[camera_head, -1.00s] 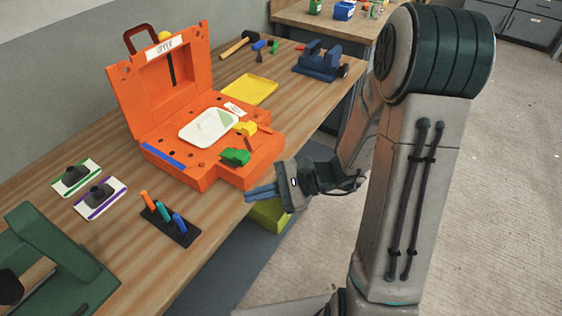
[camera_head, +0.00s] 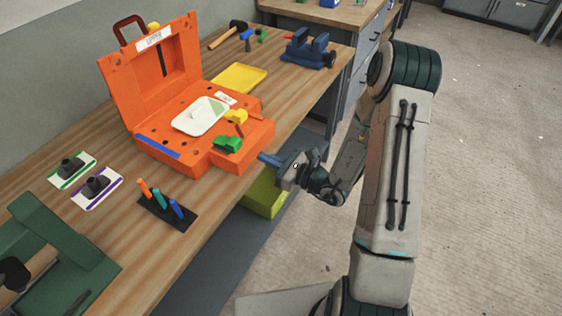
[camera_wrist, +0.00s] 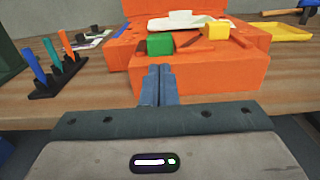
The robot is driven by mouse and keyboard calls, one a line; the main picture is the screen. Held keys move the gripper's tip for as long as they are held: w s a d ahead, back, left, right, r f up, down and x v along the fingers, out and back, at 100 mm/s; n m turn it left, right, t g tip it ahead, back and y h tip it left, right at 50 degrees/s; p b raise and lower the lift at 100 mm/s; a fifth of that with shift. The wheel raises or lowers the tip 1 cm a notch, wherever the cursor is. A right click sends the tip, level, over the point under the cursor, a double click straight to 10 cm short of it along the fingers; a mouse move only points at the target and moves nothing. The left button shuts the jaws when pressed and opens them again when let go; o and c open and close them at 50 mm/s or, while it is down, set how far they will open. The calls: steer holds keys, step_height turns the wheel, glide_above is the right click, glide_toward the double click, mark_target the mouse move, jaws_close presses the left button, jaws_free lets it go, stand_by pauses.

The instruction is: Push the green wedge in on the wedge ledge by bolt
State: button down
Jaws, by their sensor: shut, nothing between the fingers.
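The green wedge (camera_head: 227,144) sits on the ledge (camera_head: 233,160) at the front of the open orange mould (camera_head: 170,162). In the wrist view the green wedge (camera_wrist: 159,44) is just beyond and slightly above my fingertips. My gripper (camera_head: 262,157) is shut and empty, to the right of the ledge, with its blue fingers pointing at the mould. In the wrist view my gripper (camera_wrist: 158,70) shows its two fingers together, in front of the ledge's front face. I cannot tell whether the tips touch it. A yellow wedge (camera_head: 236,116) sits farther along the mould. No bolt can be clearly made out.
A white plate-like part (camera_head: 200,117) lies in the mould. A rack of coloured pens (camera_head: 163,207) and two dark knobs on cards stand to the left. A yellow tray (camera_head: 239,78) and blue vise (camera_head: 309,50) are behind. A yellow-green bin (camera_head: 264,194) sits below the table edge.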

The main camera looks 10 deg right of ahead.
mark_target(239, 146)
steer(key=p+x, duration=0.1)
steer(key=x, duration=0.5)
steer(key=shift+w+a, duration=0.15)
steer(key=shift+a, duration=0.1)
steer(key=shift+w, duration=0.1)
